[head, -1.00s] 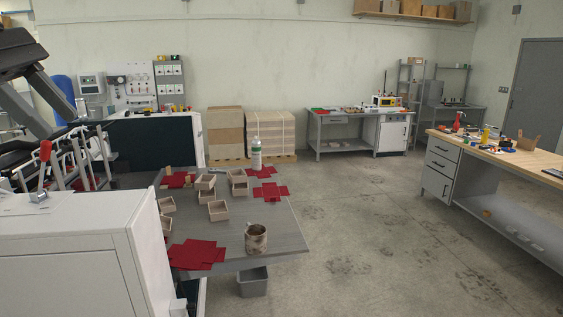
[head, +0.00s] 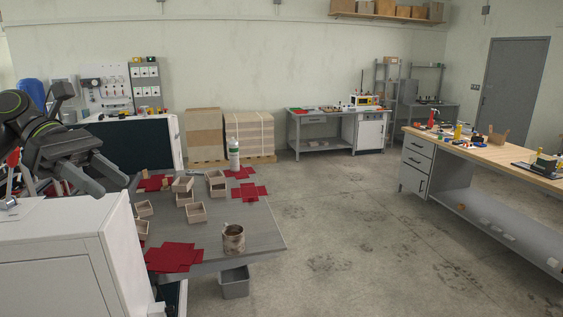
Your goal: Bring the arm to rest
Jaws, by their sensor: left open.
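My left arm comes in at the left edge, dark with green rings. Its left gripper (head: 100,178) is open, with grey fingers and nothing seen between them. It is in front of the white machine cabinet (head: 55,250) and the left end of the grey table (head: 262,228) in the picture, apart from the boxes there as far as I can tell. My right gripper is out of view.
The table holds several small open boxes (head: 195,213), red cross-shaped sheets (head: 174,257), a mug (head: 233,239) and a white bottle (head: 234,154). A grey bin (head: 234,283) stands below. A long workbench (head: 480,160) is at right. Floor between is clear.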

